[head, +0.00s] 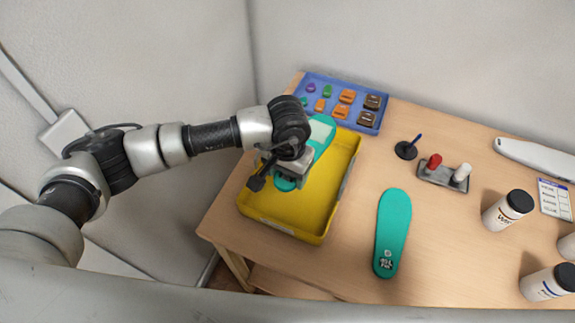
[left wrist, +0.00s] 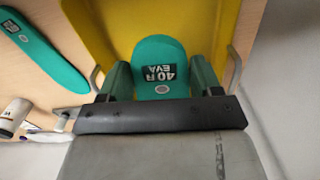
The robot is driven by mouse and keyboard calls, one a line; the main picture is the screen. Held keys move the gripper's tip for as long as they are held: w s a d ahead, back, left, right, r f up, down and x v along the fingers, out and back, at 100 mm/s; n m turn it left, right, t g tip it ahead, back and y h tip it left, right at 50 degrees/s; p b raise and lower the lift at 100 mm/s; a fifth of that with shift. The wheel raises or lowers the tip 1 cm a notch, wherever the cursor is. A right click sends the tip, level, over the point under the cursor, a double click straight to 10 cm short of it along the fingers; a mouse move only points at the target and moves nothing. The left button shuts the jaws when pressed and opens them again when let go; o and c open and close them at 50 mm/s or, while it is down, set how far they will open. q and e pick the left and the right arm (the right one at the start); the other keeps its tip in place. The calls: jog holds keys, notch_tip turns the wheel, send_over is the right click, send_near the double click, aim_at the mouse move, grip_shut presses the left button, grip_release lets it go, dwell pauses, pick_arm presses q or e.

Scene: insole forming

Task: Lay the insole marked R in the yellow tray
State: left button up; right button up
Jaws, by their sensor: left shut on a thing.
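The teal insole marked R (left wrist: 160,55) shows its heel label "40 R EVA" in the left wrist view. My left gripper (left wrist: 160,78) is shut on it, one finger along each side. In the head view my left gripper (head: 288,168) is over the yellow tray (head: 322,200) and hides the middle of this insole. Its pale-topped far part (head: 321,131) shows beyond the gripper, by the tray's far edge. I cannot tell whether the insole touches the tray floor. My right gripper is out of view.
Another teal insole (head: 392,232) lies on the wooden table (head: 440,270) right of the tray. A blue tray (head: 369,127) of small coloured pieces stands behind. A black pen stand (head: 405,151), a grey holder (head: 443,178) and white bottles (head: 508,210) stand to the right.

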aim_at(287, 205)
pick_arm(q)
notch_tip(287, 205, down, 3)
jog(key=shift+r+b, duration=0.1)
jog(key=shift+b, duration=0.25)
notch_tip(287, 205, down, 4)
jog(key=shift+r+b, duration=0.25)
jog(key=shift+b, duration=0.25)
notch_tip(287, 205, down, 3)
jog(key=shift+f+b, duration=0.15)
jog(key=shift+b, duration=0.45)
notch_tip(287, 205, down, 2)
jog(key=shift+f+b, duration=0.25)
jog(key=shift+b, duration=1)
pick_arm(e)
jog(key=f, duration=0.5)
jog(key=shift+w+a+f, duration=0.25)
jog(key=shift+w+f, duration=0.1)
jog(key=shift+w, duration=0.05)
pick_arm(q)
jog(key=shift+f+b, duration=0.45)
jog(key=shift+b, duration=0.2)
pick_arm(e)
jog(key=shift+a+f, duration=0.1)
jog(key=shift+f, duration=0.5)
